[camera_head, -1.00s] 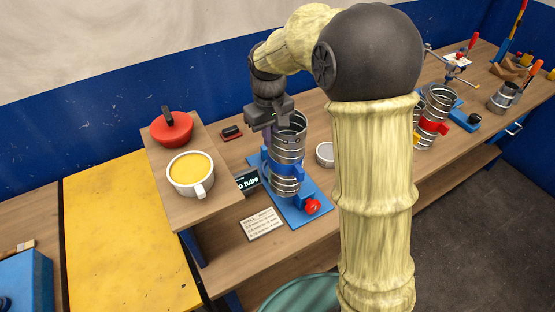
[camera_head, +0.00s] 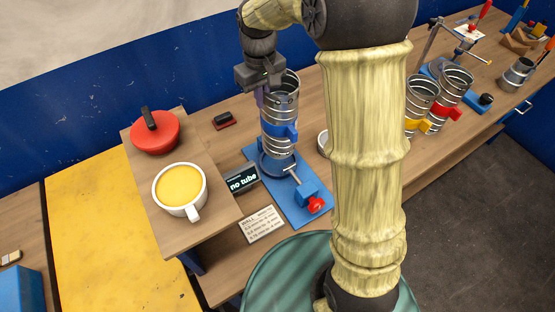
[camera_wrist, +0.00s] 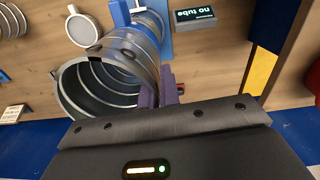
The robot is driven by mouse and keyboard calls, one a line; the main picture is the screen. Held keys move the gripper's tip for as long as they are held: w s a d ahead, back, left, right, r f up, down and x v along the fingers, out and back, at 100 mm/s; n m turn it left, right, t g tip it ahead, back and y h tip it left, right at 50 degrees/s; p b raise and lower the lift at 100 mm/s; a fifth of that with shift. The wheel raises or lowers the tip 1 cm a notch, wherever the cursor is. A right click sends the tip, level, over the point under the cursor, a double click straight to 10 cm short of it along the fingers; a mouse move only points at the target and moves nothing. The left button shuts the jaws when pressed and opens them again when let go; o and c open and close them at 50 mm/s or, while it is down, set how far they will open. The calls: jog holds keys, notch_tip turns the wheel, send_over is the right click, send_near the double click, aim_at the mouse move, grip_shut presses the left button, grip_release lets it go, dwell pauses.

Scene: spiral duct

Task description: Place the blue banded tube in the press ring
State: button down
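The blue banded tube (camera_head: 280,112) is a ribbed metal cylinder with a blue band and lug, roughly upright in the head view. My gripper (camera_head: 262,96) is shut on its upper rim at the left side. In the wrist view, the purple fingers (camera_wrist: 160,88) pinch the wall of the tube (camera_wrist: 85,85), whose open end faces the camera. The press ring (camera_head: 264,168) is round and blue, on a blue base with a red-knobbed clamp. The tube's lower end appears just above and behind the ring's centre; the exact gap cannot be told.
A display (camera_head: 242,180) beside the ring reads "no tube". A yellow banded tube (camera_head: 421,98) and a red banded tube (camera_head: 453,88) stand at right, beyond my arm.

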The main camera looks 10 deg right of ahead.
notch_tip(320, 180, down, 6)
jog(key=p, duration=0.1)
jog(key=shift+p, duration=0.4)
jog(key=shift+f, duration=0.1)
jog(key=shift+f+p, duration=0.6)
jog(key=shift+f, duration=1.25)
jog(key=shift+f, duration=0.15)
jog(key=c, duration=1.6)
grip_release()
jog(key=shift+c, duration=0.2)
